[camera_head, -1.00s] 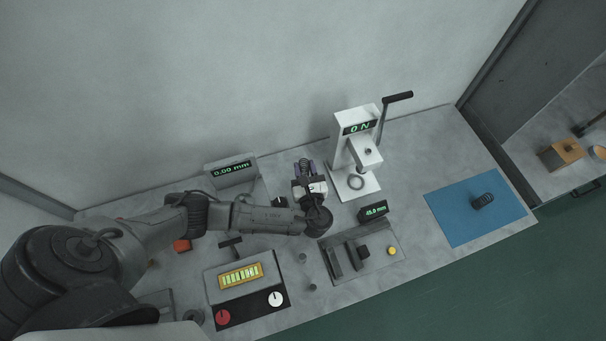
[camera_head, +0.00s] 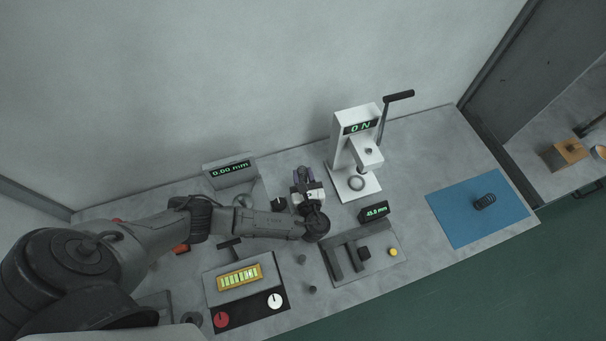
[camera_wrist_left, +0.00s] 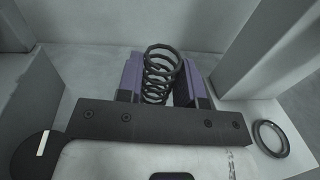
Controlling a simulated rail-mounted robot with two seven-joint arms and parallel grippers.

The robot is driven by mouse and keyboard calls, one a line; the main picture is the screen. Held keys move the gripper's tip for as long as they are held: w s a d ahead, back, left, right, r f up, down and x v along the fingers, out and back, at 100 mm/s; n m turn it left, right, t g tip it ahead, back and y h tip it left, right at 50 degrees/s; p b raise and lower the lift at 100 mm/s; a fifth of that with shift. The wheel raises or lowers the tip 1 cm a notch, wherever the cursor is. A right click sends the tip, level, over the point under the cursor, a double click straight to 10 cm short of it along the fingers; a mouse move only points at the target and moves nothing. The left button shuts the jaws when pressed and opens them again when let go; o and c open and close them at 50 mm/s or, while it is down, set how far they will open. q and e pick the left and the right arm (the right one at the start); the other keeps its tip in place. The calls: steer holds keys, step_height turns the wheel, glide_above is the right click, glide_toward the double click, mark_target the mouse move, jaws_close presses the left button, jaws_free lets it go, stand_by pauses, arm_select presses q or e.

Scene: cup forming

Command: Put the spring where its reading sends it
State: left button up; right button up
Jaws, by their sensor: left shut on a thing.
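My left gripper (camera_head: 303,174) is shut on a dark coil spring (camera_wrist_left: 160,75), which stands upright between its two purple-faced fingers in the left wrist view. It is left of the white press (camera_head: 349,150), whose display reads 0 N, and the spring is apart from the press's ring seat (camera_head: 357,183). The seat also shows at the right of the wrist view (camera_wrist_left: 271,138). My right gripper is not in view.
A display (camera_head: 231,170) at the back reads 0.00 mm. A measuring fixture (camera_head: 338,262) has a small display (camera_head: 375,212) of about 45 mm, last digit unclear. A panel (camera_head: 250,312) with red and white knobs is at the front. The press lever (camera_head: 392,105) sticks up at the right.

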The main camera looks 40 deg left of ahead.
mark_target(304, 177)
arm_select(q)
steer(key=shift+f, duration=0.45)
steer(key=o, duration=0.9)
steer(key=shift+o, duration=0.2)
steer(key=shift+r, duration=0.1)
steer(key=shift+r, duration=0.45)
steer(key=shift+s+d+r+p, duration=0.1)
steer(key=shift+d+r+p, duration=0.15)
steer(key=shift+p, duration=0.1)
steer(key=p+v, duration=0.2)
steer(key=v, duration=0.1)
steer(key=shift+s+d+f, duration=0.15)
steer(key=shift+s+d, duration=0.05)
steer(key=shift+d, duration=0.05)
